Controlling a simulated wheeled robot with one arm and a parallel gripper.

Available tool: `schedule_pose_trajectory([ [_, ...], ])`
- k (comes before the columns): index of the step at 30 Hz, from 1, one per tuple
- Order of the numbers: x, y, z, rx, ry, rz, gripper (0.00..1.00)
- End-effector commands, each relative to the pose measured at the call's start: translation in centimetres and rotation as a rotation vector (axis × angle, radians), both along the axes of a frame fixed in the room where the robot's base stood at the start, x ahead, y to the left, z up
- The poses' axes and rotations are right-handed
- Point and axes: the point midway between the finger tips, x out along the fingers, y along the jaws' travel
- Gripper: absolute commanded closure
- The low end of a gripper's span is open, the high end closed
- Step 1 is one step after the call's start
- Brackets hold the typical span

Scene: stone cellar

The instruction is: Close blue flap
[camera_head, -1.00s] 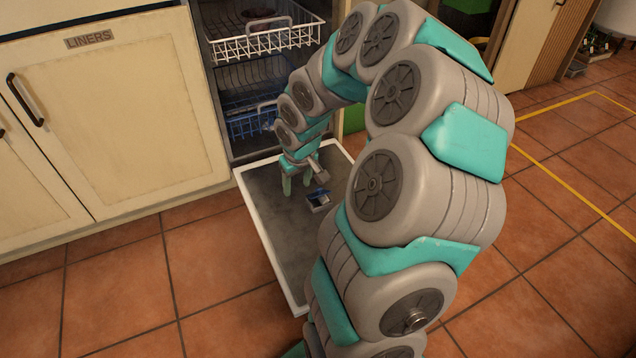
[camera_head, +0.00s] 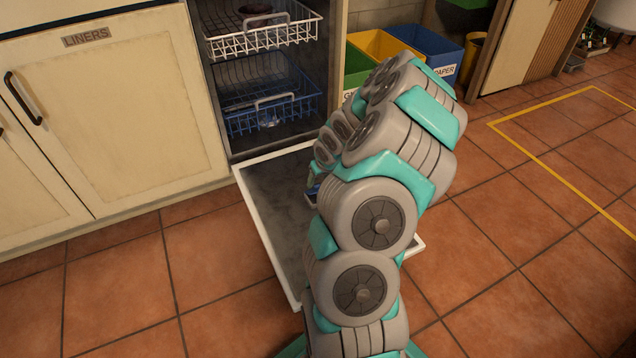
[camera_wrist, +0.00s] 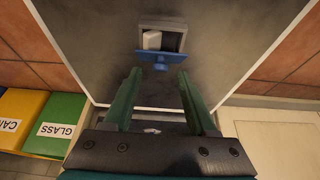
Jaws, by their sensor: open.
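The blue flap (camera_wrist: 158,58) stands open on a small dispenser recess (camera_wrist: 176,38) in the lowered dishwasher door (camera_wrist: 100,50). A pale block (camera_wrist: 152,40) sits inside the recess. In the wrist view my gripper (camera_wrist: 156,84) is open and empty, its two green fingers on either side below the flap and apart from it. In the head view only a blue bit of the dispenser (camera_head: 312,192) shows, beside my arm, and my gripper is hidden behind the arm. The door lies flat with its white rim (camera_head: 262,230) toward the room.
The white upper rack (camera_head: 262,38) and blue lower rack (camera_head: 268,105) are inside the dishwasher. A cream cabinet (camera_head: 110,130) stands left. Green, yellow and blue bins (camera_head: 425,55) stand behind right. The tiled floor around the door is clear.

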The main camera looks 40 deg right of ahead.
Motion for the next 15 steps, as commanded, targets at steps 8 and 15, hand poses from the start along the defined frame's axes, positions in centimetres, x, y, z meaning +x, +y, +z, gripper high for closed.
schedule_pose_trajectory([
  [8,0.8,-0.2,-1.9,0.000,-0.002,0.000,0.42],
  [15,0.9,-0.2,-1.9,0.000,-0.002,0.000,0.42],
])
